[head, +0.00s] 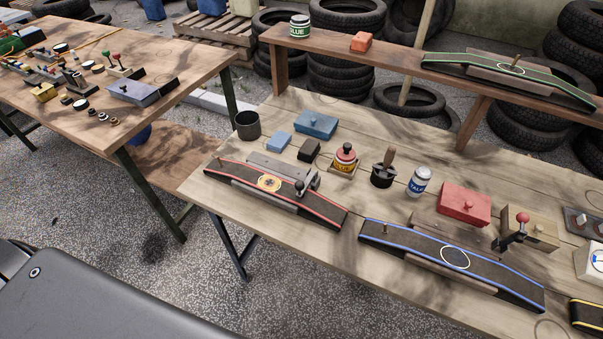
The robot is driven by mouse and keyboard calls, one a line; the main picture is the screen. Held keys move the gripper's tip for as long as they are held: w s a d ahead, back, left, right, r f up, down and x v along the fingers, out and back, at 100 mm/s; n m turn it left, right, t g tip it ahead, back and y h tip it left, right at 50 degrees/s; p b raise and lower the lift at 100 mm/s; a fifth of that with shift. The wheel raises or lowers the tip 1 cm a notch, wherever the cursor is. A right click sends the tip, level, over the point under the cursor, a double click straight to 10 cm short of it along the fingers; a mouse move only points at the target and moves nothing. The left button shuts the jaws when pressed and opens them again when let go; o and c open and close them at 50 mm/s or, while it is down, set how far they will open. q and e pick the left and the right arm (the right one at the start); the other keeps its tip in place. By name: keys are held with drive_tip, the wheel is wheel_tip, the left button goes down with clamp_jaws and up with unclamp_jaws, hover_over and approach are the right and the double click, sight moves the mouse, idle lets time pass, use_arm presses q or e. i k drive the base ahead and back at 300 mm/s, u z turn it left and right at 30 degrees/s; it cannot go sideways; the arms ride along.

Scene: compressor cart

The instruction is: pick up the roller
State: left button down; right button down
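A tool with an upright wooden handle (389,158) stands in a short black round holder (381,178) on the near workbench, between the red-lidded glue pot (345,156) and the white talc bottle (419,181). It may be the roller, but its lower end is hidden in the holder, so I cannot tell for sure. No other thing here is clearly a roller. Neither my left nor my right gripper shows in the head view.
The workbench (230,194) also bears a red-edged tube strip (325,208), a blue-edged strip (400,236), a red box (464,203), a blue box (316,124) and a dark cup (247,125). A raised shelf (395,62) runs behind. Another table (190,48) stands left.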

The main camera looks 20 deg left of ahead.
sight(390, 153)
drive_tip(key=u, duration=0.5)
drive_tip(key=k, duration=1.15)
drive_tip(key=u, duration=0.05)
drive_tip(key=i, duration=0.75)
drive_tip(key=u, duration=0.45)
